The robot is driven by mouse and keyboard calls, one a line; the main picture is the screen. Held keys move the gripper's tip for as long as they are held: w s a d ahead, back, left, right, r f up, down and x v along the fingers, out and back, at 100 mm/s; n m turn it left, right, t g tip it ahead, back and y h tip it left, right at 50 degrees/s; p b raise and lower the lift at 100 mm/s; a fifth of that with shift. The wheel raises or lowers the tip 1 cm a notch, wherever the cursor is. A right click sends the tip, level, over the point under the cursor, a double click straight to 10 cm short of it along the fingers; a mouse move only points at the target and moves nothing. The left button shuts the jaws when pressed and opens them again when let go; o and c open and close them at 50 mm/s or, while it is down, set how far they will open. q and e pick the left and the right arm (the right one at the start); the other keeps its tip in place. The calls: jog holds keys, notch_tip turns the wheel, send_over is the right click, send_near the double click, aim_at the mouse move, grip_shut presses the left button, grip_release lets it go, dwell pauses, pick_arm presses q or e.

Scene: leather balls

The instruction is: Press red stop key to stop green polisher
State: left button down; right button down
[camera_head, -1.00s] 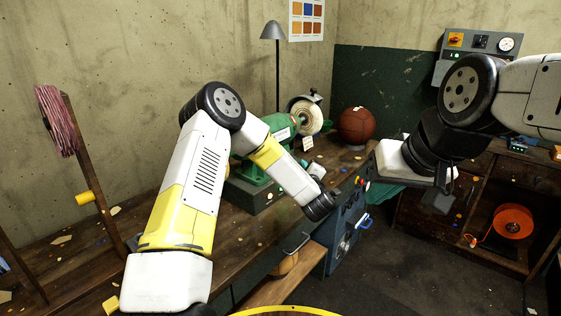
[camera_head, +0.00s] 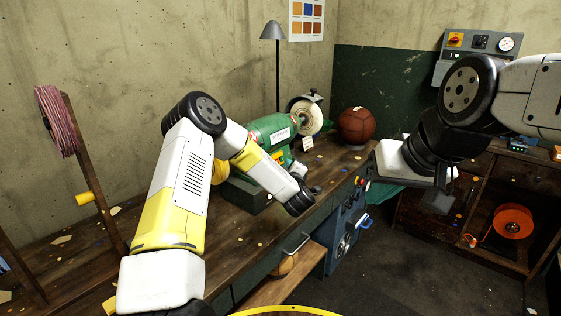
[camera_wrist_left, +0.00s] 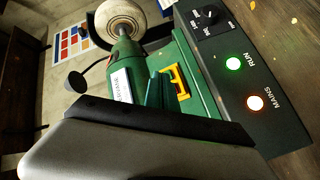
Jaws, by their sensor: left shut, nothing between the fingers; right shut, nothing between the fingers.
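The green polisher (camera_head: 272,130) stands on the bench, with a pale wheel (camera_head: 306,117) at its right end. The left wrist view shows its body (camera_wrist_left: 125,62) and wheel (camera_wrist_left: 120,18). The green RUN lamp (camera_wrist_left: 233,63) and the orange-white MAINS lamp (camera_wrist_left: 255,102) are lit. My right gripper (camera_head: 438,201) is shut, far right of the polisher.
A brown leather ball (camera_head: 356,125) sits on the bench right of the polisher. A lamp (camera_head: 273,32) stands behind it. A blue-grey cabinet (camera_head: 345,225) is under the bench. A black knob (camera_wrist_left: 208,16) is beside the RUN lamp. An orange reel (camera_head: 512,221) is on a right-hand shelf.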

pick_arm(q)
jog(key=shift+w+a+f, duration=0.2)
jog(key=shift+w+a, duration=0.4)
jog(key=shift+a, duration=0.25)
jog(key=shift+w+a, duration=0.1)
dwell(1.5)
jog(key=shift+w+a+f, duration=0.1)
jog(key=shift+a, duration=0.1)
jog(key=shift+w+a, duration=0.25)
jog(key=shift+a, duration=0.1)
dwell(0.7)
jog(key=shift+s+d, duration=0.5)
jog(key=shift+d, duration=0.15)
dwell(0.3)
jog(key=s+d, duration=0.1)
jog(key=d, duration=0.1)
jog(key=s+d+r, duration=0.1)
jog(key=s+d, duration=0.1)
jog(key=shift+r, duration=0.15)
